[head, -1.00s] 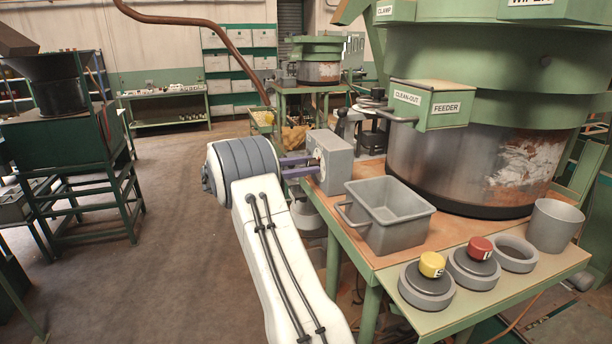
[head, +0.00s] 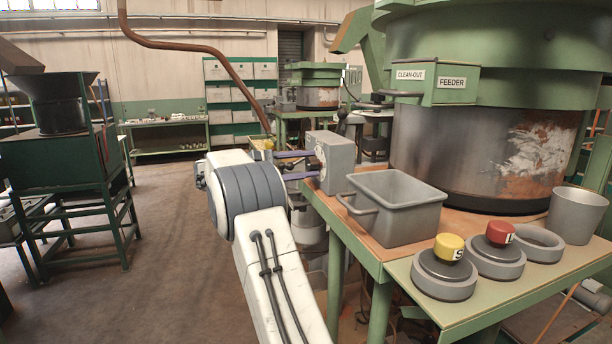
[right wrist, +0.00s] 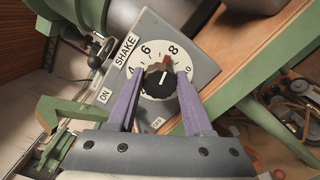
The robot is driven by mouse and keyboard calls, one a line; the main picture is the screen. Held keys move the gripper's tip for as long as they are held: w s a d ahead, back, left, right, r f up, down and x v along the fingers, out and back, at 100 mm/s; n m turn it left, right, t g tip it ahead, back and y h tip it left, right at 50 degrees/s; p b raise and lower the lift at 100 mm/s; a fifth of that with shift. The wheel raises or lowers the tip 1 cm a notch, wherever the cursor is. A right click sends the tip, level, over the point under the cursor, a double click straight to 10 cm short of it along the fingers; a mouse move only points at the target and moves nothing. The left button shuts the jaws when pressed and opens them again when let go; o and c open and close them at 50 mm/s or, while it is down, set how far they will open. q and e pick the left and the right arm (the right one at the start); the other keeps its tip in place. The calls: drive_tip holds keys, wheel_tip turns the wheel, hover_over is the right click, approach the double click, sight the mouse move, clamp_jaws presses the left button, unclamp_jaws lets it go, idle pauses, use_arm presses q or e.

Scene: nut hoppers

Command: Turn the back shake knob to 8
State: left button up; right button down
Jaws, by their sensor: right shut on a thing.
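The grey control box (head: 338,160) stands at the left edge of the green table, with its dial side facing my right arm. In the right wrist view the box has SHAKE and ON labels and a white numbered dial (right wrist: 138,76). A black shake knob (right wrist: 159,84) with a red pointer sits at the dial's centre. The pointer is at or just beside the 8. My right gripper (right wrist: 159,82) is shut on the knob, one purple finger on each side. My left gripper is not in view.
A grey bin (head: 395,205) stands right beside the box. Yellow (head: 449,247) and red (head: 500,233) buttons, a grey ring (head: 537,243) and a grey cup (head: 576,214) stand on the table. The large hopper (head: 470,150) rises behind.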

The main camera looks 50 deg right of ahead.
drive_tip(key=shift+f+m+b, duration=0.1)
drive_tip(key=shift+m+b, duration=0.4)
drive_tip(key=shift+m, duration=0.1)
drive_tip(key=shift+c, duration=1.5)
unclamp_jaws()
drive_tip(key=b+v, duration=0.1)
drive_tip(key=v, duration=0.9)
drive_tip(key=shift+a, duration=0.3)
